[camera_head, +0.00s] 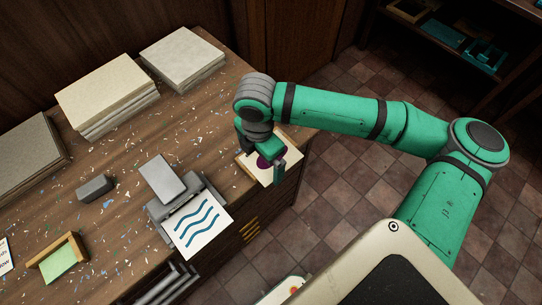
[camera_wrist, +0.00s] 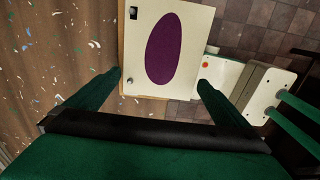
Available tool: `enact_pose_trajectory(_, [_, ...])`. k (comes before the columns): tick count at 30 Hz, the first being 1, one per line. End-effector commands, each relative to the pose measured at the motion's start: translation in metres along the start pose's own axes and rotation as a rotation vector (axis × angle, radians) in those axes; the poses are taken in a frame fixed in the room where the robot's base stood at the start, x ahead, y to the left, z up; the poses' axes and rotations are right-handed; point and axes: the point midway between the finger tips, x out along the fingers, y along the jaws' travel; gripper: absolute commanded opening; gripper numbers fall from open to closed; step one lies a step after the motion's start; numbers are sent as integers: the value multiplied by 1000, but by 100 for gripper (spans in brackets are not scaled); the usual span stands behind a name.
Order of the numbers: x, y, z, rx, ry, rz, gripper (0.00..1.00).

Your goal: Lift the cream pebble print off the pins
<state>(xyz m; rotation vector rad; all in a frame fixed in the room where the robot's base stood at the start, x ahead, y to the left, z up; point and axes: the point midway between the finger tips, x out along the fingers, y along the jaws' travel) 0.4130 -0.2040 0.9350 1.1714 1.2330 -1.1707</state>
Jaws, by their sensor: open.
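The cream pebble print (camera_head: 287,172) is a cream sheet with a dark purple oval. It lies on a wooden board at the right edge of the bench, partly hidden by my gripper in the head view. In the wrist view the print (camera_wrist: 198,30) fills the top middle, with a small dark square mark near its upper left corner. My gripper (camera_wrist: 158,82) is open, with one fingertip towards each side of the print's near edge and nothing held between them. I cannot tell whether the fingers touch it.
A grey hinged press (camera_head: 161,178) with a blue wave print (camera_head: 203,229) stands to the left. Paper stacks (camera_head: 108,92) line the back of the bench (camera_head: 120,205). A grey block (camera_head: 94,188) and a wooden holder (camera_head: 57,258) sit further left. Tiled floor lies right of the bench.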

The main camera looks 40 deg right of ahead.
Motion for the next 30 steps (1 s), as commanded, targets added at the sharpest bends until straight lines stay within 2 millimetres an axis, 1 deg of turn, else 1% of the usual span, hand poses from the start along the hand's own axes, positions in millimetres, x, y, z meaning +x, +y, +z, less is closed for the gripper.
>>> enact_pose_trajectory(13, [1,0,0,0,0,0,100])
enact_pose_trajectory(14, [1,0,0,0,0,0,98])
enact_pose_trajectory(15, [1,0,0,0,0,0,88])
enact_pose_trajectory(17, [1,0,0,0,0,-1,74])
enact_pose_trajectory(18, [1,0,0,0,0,-1,72])
enact_pose_trajectory(30, [-1,0,0,0,0,-1,72])
